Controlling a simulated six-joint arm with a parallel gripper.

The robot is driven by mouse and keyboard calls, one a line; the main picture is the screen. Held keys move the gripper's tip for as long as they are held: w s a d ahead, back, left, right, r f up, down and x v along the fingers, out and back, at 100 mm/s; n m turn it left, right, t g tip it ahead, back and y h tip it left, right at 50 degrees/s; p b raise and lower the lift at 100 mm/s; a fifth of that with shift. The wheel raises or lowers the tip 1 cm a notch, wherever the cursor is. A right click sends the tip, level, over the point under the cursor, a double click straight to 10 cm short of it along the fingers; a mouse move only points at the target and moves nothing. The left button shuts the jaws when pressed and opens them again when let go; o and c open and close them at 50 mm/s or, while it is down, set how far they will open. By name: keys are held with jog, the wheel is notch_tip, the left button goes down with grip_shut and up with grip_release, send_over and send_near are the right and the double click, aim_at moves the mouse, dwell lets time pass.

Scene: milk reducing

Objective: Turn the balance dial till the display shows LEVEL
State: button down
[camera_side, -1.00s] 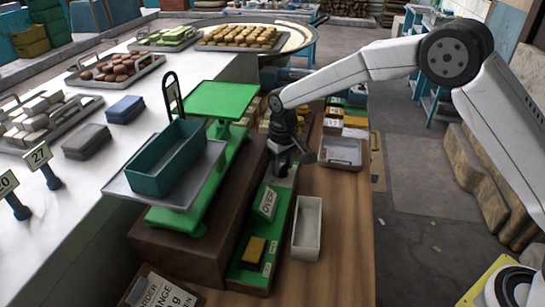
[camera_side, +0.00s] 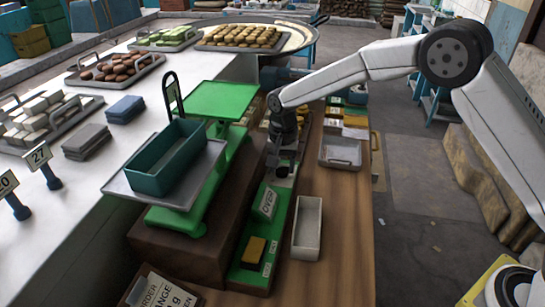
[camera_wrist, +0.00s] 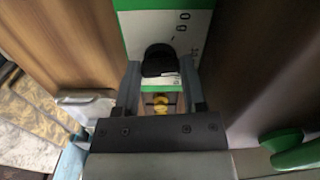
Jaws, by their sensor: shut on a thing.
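The balance is a green scale with a teal tub (camera_side: 165,172) on its near grey pan and a bare green plate (camera_side: 222,101) at its far end. A green control panel (camera_side: 247,236) lies beside it, with a small tilted display (camera_side: 266,203) that seems to read OVER. The black dial (camera_wrist: 160,62) sits on a white patch at the panel's far end, between my fingers in the wrist view. My gripper (camera_side: 282,172) is shut on the dial, pointing down. In the side view the gripper mostly hides the dial.
An empty white tray (camera_side: 307,228) stands just right of the panel, and a grey metal tray (camera_side: 341,151) lies farther back. The wooden bench (camera_side: 340,230) is bare along its right side.

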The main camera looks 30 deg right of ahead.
aim_at(283, 167)
jog(key=shift+r+m, duration=0.1)
jog(key=shift+m, duration=0.4)
jog(key=shift+c, duration=0.8)
grip_release()
jog(key=shift+r, duration=0.1)
jog(key=shift+r, duration=3.8)
jog(key=shift+s+d, duration=0.1)
